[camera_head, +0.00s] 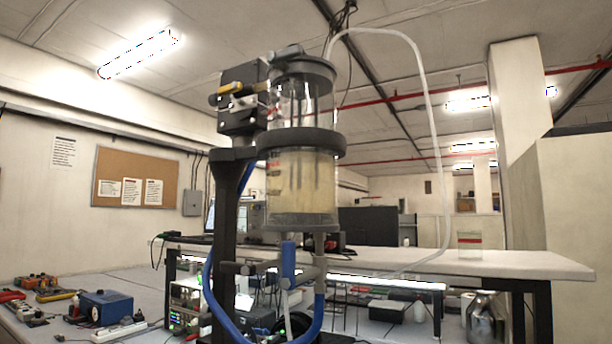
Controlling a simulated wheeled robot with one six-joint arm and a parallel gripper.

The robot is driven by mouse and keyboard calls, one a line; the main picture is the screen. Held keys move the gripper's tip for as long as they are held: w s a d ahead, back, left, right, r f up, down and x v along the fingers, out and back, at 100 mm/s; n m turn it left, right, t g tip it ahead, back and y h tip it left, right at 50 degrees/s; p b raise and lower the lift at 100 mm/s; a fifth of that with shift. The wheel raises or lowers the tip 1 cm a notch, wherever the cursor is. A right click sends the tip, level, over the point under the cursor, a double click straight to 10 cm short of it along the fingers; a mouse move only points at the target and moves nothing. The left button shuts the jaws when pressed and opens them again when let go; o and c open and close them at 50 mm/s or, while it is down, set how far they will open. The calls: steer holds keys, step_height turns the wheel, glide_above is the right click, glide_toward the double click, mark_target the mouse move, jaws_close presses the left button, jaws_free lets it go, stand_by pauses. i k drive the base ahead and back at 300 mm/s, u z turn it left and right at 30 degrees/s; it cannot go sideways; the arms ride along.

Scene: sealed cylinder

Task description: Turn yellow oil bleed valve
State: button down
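A sealed glass cylinder (302,185) with cloudy yellowish liquid in its lower part stands upright in the middle. It has a dark cap (302,68) and a dark middle ring (305,142). A black block (240,122) sits to the left of its upper part, on a dark column (226,200). A small yellow handle (229,88), which looks like the oil bleed valve, is on this block and lies roughly level. A paler lever shows just below it. My gripper is not in view.
A clear hose (432,130) loops from the top over to the right. A blue hose (213,300) curves beneath the cylinder. A bench with tools and a blue box (106,307) is at lower left. A white-topped table (500,264) with a jar (469,244) stands behind right.

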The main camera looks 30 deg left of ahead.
mark_target(235, 87)
steer(key=z, duration=0.3)
steer(key=k, duration=1.15)
steer(key=u, duration=1.95)
steer(key=i, duration=0.4)
steer(key=u, duration=0.05)
